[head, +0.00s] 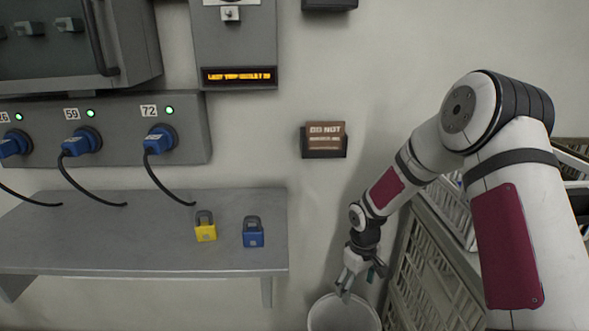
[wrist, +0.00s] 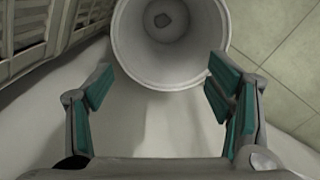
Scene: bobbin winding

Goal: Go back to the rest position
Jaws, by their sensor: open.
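My gripper (head: 352,281) hangs at the end of my arm, pointing down above a white bin (head: 343,314). In the wrist view my gripper (wrist: 160,100) is open, its teal finger pads wide apart with nothing between them.
A grey shelf (head: 120,240) at left holds a yellow padlock (head: 205,230) and a blue padlock (head: 253,235). Blue plugs (head: 160,140) with black cables sit in the panel above. Stacked crates (head: 425,270) stand at right, close to my arm. A sign holder (head: 324,141) is on the wall.

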